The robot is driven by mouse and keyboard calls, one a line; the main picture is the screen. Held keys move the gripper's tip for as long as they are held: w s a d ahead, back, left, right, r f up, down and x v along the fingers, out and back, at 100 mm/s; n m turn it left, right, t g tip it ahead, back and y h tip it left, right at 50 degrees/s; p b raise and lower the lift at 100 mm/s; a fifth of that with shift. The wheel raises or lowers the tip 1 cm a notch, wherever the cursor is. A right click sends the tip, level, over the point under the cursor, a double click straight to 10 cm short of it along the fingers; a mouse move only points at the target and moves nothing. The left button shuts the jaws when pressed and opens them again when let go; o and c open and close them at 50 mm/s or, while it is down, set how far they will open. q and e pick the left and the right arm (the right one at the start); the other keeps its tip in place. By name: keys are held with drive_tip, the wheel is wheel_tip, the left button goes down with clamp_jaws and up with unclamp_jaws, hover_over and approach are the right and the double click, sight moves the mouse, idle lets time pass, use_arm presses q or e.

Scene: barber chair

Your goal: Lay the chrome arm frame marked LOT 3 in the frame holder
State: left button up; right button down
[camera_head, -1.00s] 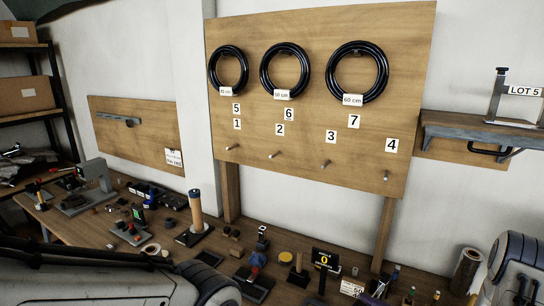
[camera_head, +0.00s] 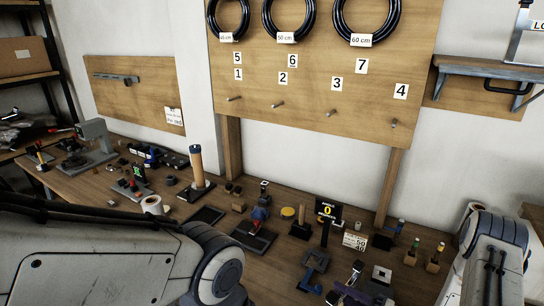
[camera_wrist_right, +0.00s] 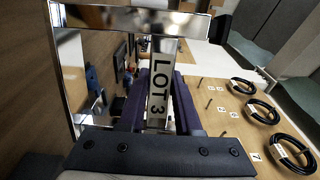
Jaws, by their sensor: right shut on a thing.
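The chrome arm frame marked LOT 3 (camera_wrist_right: 88,15) fills the left and top of the right wrist view, with a dark pad (camera_wrist_right: 160,155) across the bottom. My right gripper (camera_wrist_right: 158,98) is shut on it, its purple fingers on either side of the labelled bar. In the head view my right gripper (camera_head: 358,287) shows at the bottom, right of centre, above the bench; the held frame is hard to make out there. My left arm crosses the lower left, its gripper out of view. I cannot tell which fixture is the frame holder.
The wooden bench (camera_head: 125,200) carries several tools, a counter sign (camera_head: 328,210) and small bottles (camera_head: 436,256). A blue-grey bracket (camera_head: 312,270) stands left of my right gripper. Above are a pegboard (camera_head: 310,110) with black rings and a wall shelf (camera_head: 480,68) bearing another chrome frame.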

drive_tip(key=shift+f+b, duration=0.3)
drive_tip(key=shift+f, duration=0.35)
drive_tip(key=shift+w+a+r+m+t+h, duration=0.15)
drive_tip(key=shift+a+r+m+t+h, duration=0.15)
drive_tip(key=shift+m+t+h, duration=0.45)
drive_tip(key=shift+a+m+t+h, duration=0.1)
drive_tip(key=shift+m+t+h, duration=0.35)
drive_tip(key=shift+t+h, duration=0.15)
drive_tip(key=shift+d+f+m+t+h, duration=0.15)
drive_tip(key=shift+d+m+t+h, duration=0.1)
drive_tip(key=shift+m+t+h, duration=0.55)
drive_tip(key=shift+d+f+m+t+h, duration=0.1)
drive_tip(key=shift+d+m+t+h, duration=0.1)
drive_tip(key=shift+m+t+h, duration=0.55)
drive_tip(key=shift+n+g, duration=0.25)
drive_tip(key=shift+g, duration=0.05)
